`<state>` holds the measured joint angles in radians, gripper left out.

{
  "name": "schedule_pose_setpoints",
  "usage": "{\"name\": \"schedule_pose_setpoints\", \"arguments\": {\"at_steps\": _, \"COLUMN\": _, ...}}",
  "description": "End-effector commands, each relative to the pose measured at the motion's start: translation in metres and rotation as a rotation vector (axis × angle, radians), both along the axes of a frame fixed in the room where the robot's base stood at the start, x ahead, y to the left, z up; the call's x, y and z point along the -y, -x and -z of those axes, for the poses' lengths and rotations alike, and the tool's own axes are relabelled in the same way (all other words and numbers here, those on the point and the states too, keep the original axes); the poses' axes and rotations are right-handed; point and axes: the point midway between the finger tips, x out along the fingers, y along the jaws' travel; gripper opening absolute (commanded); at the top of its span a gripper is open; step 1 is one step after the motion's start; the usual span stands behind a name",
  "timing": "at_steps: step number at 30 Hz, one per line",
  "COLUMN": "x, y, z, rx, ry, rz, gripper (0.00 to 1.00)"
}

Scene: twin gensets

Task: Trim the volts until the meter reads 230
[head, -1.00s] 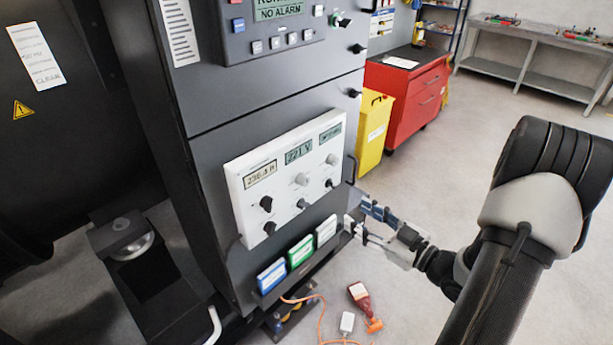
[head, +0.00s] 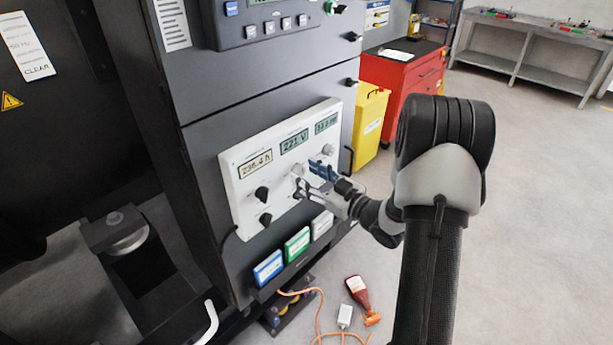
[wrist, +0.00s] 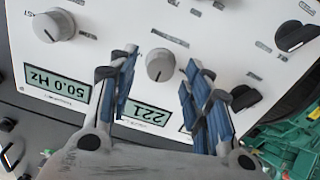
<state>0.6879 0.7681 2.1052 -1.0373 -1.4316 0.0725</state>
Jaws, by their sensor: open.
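The white meter panel (head: 240,208) is on the dark cabinet front. Its middle display, the volt meter (head: 294,142), reads 221 V; it also shows upside down in the wrist view (wrist: 147,113). A light grey knob (wrist: 160,65) sits by that display, and shows in the head view (head: 298,170) just beyond the fingers. My gripper (wrist: 161,62) is open and empty, close in front of the panel. In the wrist view the knob appears between the blue-padded fingertips, with a gap on each side. I cannot tell whether the fingertips reach down around it.
A second grey knob (wrist: 54,25) sits by the 50.0 Hz display (wrist: 57,83). Black knobs (head: 262,193) are also on the panel. Blue, green and white boxes (head: 297,243) sit below. A red bottle (head: 358,292) and an orange cable lie on the floor. A yellow bin (head: 369,125) stands behind.

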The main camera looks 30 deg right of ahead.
Motion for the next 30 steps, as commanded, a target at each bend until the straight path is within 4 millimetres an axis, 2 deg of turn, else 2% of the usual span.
{"name": "schedule_pose_setpoints", "arguments": {"at_steps": 4, "x": -0.0031, "y": -0.0078, "z": 0.0000, "rx": 0.001, "ry": 0.000, "rz": 0.000, "gripper": 0.45}}
{"name": "schedule_pose_setpoints", "arguments": {"at_steps": 12, "x": -0.0032, "y": -0.0087, "z": -0.0002, "rx": 0.000, "ry": -0.001, "rz": 0.001, "gripper": 0.45}}
{"name": "schedule_pose_setpoints", "arguments": {"at_steps": 30, "x": -0.0032, "y": -0.0085, "z": -0.0001, "rx": 0.000, "ry": -0.001, "rz": 0.000, "gripper": 0.05}}
